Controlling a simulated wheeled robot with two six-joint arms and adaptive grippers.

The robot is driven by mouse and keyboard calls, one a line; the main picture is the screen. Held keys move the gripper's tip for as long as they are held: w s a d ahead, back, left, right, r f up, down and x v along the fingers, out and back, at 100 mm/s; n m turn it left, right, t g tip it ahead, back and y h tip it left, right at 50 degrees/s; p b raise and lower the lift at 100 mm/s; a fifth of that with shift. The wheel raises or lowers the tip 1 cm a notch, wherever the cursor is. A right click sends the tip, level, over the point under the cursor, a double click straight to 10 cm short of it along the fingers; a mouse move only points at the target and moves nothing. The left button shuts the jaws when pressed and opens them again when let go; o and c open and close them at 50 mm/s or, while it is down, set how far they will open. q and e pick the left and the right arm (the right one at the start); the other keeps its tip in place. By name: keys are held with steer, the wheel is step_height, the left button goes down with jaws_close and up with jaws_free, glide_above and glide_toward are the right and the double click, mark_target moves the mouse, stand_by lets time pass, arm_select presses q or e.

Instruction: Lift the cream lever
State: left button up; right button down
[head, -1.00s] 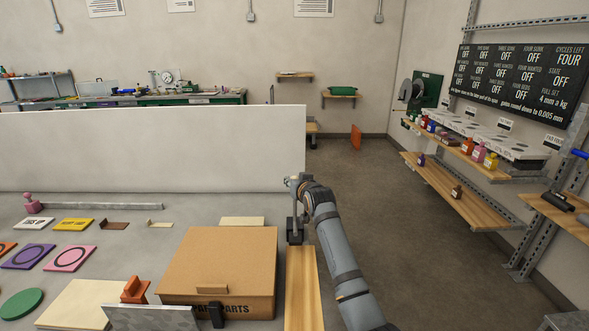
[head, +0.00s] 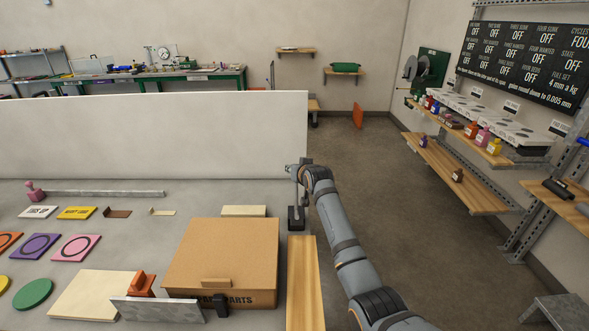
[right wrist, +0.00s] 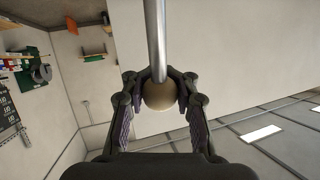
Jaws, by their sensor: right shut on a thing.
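The cream lever shows in the right wrist view as a round cream knob (right wrist: 159,96) on a straight grey metal rod (right wrist: 157,40). My right gripper (right wrist: 160,82) is shut around this knob, with a finger on each side. In the head view my right gripper (head: 293,172) is at the right end of the worktop, above a small dark block (head: 295,219). The knob is too small or hidden to make out there. My left gripper is not in view.
A cardboard parts box (head: 222,250) and a wooden strip (head: 303,275) lie in front of the block. A white panel (head: 150,135) stands along the worktop's back. A pink knob (head: 33,188) with a long rod lies at left. Open floor is to the right.

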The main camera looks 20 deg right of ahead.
steer(key=c, duration=1)
jaws_free()
steer(key=shift+d+f, duration=0.1)
steer(key=shift+d, duration=0.2)
steer(key=shift+a, duration=0.15)
steer(key=v, duration=1.2)
